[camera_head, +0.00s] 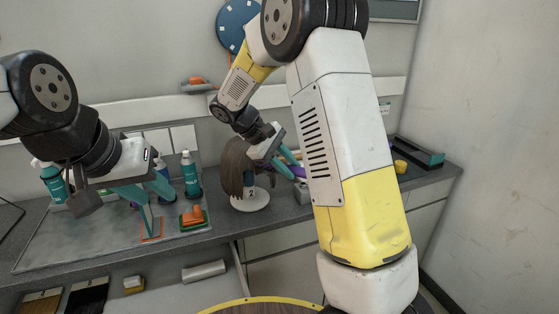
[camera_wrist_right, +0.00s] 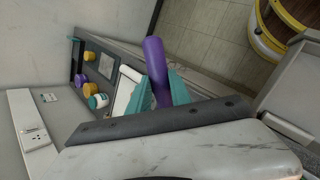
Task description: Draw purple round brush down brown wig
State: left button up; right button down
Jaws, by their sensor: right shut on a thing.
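The brown wig (camera_head: 236,168) sits on a white stand (camera_head: 250,200) marked 2 on the counter. In the right wrist view the purple handle (camera_wrist_right: 157,72) stands out between the fingers (camera_wrist_right: 160,95); the bristles are not visible there. I cannot tell whether the brush touches the wig. My left gripper (camera_head: 155,205) hangs open and empty over the left part of the counter.
Teal-labelled bottles (camera_head: 191,175) and an orange clip on a green base (camera_head: 193,217) stand left of the wig. A dark tray (camera_head: 418,152) and a yellow item (camera_head: 400,166) are at the right end. My right arm hides part of the counter.

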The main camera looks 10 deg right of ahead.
jog(key=shift+w, duration=0.1)
dwell(0.3)
jog(key=shift+f, duration=0.1)
jog(key=shift+s+f, duration=0.3)
jog(key=shift+f, duration=0.7)
jog(key=shift+f, duration=0.85)
jog(key=shift+s+d, duration=0.1)
jog(key=shift+s, duration=0.05)
